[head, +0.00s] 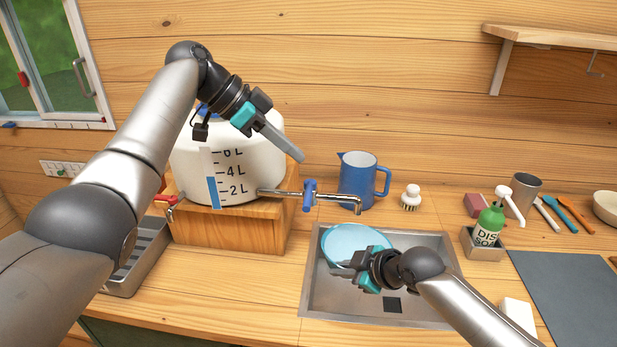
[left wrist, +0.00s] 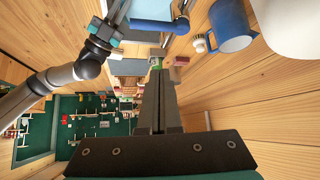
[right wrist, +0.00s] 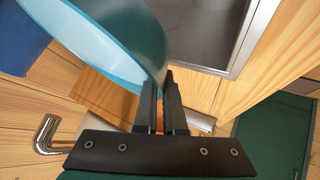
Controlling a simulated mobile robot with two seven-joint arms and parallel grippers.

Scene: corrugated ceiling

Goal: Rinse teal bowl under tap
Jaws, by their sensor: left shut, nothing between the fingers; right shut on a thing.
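The teal bowl (head: 357,237), pale blue inside, is held over the sink (head: 425,245), below and near the tap's spout (head: 345,198). My right gripper (head: 345,267) is shut on the bowl's near rim; the right wrist view shows the bowl (right wrist: 150,35) tilted at the fingers. The tap has a blue handle (head: 310,194) and comes out of a white water tank (head: 232,160). No water stream can be made out below the spout. My left gripper (head: 297,156) is shut and empty, above the tap handle and in front of the tank.
A blue jug (head: 358,182) and a brush (head: 411,197) stand behind the sink. A green soap bottle (head: 489,224) is in a holder to the right. The tank rests on a wooden stand (head: 240,232); a grey tray (head: 140,262) lies left of it. A dark mat (head: 570,290) lies right.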

